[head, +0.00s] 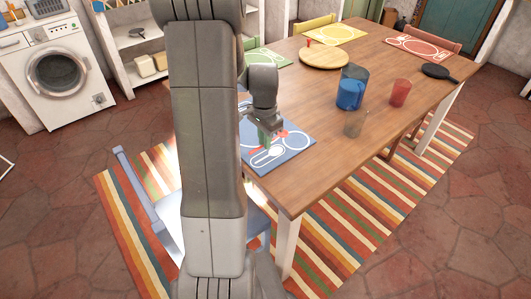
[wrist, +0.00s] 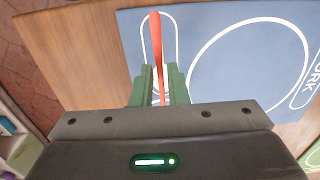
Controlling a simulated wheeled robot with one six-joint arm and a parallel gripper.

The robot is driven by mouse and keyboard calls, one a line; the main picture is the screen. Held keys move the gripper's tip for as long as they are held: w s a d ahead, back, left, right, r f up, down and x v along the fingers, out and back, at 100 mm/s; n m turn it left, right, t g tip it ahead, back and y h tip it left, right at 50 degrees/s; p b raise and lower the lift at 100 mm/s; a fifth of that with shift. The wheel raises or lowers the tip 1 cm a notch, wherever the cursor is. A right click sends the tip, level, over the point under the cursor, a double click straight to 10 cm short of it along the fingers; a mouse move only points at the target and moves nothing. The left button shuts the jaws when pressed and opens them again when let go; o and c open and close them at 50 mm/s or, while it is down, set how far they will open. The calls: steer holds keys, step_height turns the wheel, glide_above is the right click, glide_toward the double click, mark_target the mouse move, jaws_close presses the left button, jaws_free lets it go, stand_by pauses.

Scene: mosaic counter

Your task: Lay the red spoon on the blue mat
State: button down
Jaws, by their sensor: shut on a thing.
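The blue mat (head: 292,158) with white printed outlines lies at the near left corner of the wooden table; it also fills much of the wrist view (wrist: 200,25). My gripper (head: 266,138) is low over this mat. In the wrist view its green fingers (wrist: 160,88) are shut on the red spoon (wrist: 156,38). The spoon's red handle points away from me, over the printed long outline on the mat. In the head view only a little red of the spoon (head: 283,133) shows beside the fingers. I cannot tell whether the spoon touches the mat.
A round wooden board (head: 324,59) and a dark pan (head: 440,72) lie farther back. A pale blue chair (head: 142,195) stands at the near left.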

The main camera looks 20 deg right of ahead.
mark_target(265, 158)
steer(key=shift+f, duration=2.6)
steer(key=c, duration=1.4)
jaws_free()
step_height(265, 158, up, 12)
steer(key=shift+r+p, duration=0.15)
steer(key=shift+p, duration=0.2)
